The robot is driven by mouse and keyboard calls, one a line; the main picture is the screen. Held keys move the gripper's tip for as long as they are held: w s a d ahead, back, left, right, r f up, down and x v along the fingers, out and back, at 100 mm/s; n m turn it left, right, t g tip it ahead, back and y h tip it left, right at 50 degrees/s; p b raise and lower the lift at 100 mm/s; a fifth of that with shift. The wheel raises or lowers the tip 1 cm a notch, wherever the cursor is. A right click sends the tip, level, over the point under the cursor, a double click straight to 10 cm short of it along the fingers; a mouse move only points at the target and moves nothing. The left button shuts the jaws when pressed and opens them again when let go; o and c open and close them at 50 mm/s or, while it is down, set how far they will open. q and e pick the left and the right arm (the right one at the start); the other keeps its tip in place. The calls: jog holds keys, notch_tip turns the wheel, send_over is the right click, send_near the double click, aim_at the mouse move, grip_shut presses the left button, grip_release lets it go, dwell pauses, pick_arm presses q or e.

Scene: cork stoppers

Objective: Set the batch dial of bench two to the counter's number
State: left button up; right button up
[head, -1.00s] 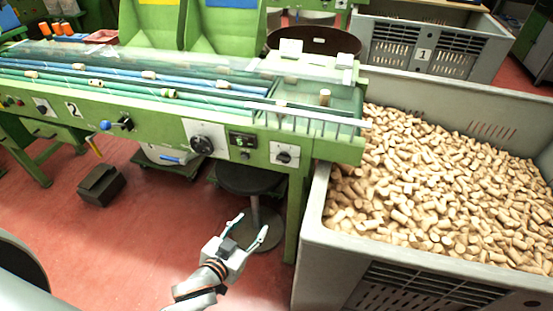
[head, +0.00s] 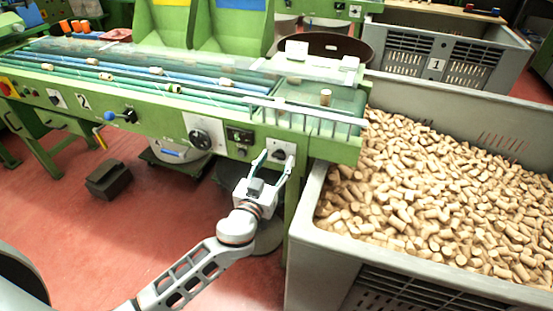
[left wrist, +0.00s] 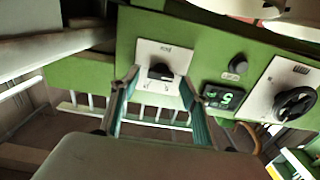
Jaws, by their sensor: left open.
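My left gripper (head: 275,160) is open in front of the green front panel of bench two (head: 150,105). In the left wrist view its open fingers (left wrist: 158,85) stand on either side of a small black dial (left wrist: 161,72) on a white plate, with no clear contact. The same dial (head: 280,154) is partly covered by the fingers in the head view. The counter (head: 240,136) is beside it; in the left wrist view the counter (left wrist: 222,97) shows green lit digits, turned over, perhaps a 5. A larger black dial (head: 200,138) sits left of the counter.
A grey crate full of corks (head: 300,240) stands close to the right of the gripper. A dark stool (head: 225,172) is under the bench behind my arm. A blue-knobbed lever (head: 120,116) sticks out further left. A dark box (head: 108,180) lies on the red floor.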

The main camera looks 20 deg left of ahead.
pick_arm(q)
jog(key=shift+w, duration=0.7)
jog(key=c, duration=1.1)
